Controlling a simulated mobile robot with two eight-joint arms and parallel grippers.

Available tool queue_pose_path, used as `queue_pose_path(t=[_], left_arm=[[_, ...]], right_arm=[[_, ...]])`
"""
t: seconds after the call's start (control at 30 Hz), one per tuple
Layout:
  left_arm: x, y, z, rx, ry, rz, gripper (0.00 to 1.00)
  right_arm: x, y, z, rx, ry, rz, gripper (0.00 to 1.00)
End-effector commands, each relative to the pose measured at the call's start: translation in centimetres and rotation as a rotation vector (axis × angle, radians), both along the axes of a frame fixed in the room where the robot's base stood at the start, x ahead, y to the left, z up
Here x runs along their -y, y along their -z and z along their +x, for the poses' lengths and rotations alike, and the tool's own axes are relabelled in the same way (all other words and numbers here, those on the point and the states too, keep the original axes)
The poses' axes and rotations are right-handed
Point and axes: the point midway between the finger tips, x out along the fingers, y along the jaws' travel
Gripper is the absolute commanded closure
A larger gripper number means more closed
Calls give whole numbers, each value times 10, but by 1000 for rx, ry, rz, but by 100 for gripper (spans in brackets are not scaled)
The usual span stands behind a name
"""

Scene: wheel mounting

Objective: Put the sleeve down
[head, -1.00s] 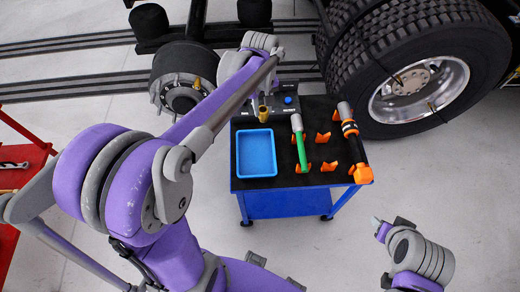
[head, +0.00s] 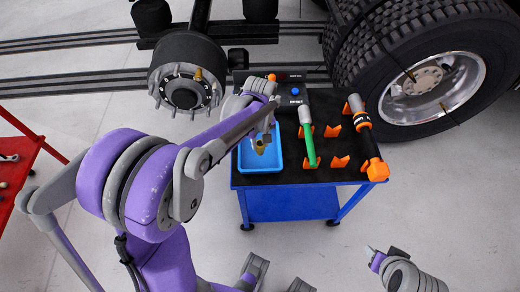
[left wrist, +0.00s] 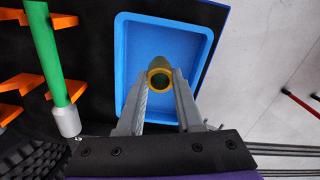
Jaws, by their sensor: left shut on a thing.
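The sleeve, a short brass-coloured ring (head: 261,146), is over the blue tray (head: 244,160) in the head view. My left gripper (head: 258,138) is shut on it, pointing down at the tray. In the left wrist view the sleeve (left wrist: 160,69) sits between the two fingertips, its round opening facing the camera, with the blue tray floor (left wrist: 165,40) behind it. I cannot tell whether the sleeve touches that floor. The tray otherwise looks empty. My right gripper (head: 371,252) is at the lower right, away from the cart; its jaws are too small to read.
The cart's black top (head: 270,179) also holds a green-handled tool (head: 308,145), a black and orange tool (head: 366,140), orange holders (head: 333,131) and a dark box with a blue button (head: 295,91). The wheel hub (head: 183,92) and truck tyre (head: 355,50) stand behind.

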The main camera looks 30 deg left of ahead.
Motion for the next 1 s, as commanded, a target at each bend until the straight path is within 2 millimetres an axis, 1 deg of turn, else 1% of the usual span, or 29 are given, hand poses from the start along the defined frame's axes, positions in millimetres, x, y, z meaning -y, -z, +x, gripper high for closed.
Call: queue_pose_path(t=[0.17,0.3,0.37,0.7,0.73,0.8,0.9,1.0], left_arm=[[0,14,0,0,0,0,100],[0,35,0,0,0,0,100],[0,42,0,0,0,0,100],[0,46,0,0,0,0,100],[0,46,0,0,0,0,63],[0,45,0,0,0,0,51],[0,45,0,0,0,0,35],[0,45,0,0,0,0,35]], right_arm=[[0,2,0,-1,0,0,50],[0,5,-1,-2,0,0,50],[0,5,-1,-2,0,0,50],[0,8,-1,-3,0,0,50],[0,8,-1,-3,0,0,50],[0,7,-1,-2,0,0,50],[0,7,-1,-2,0,0,50],[0,7,-1,-2,0,0,50]])
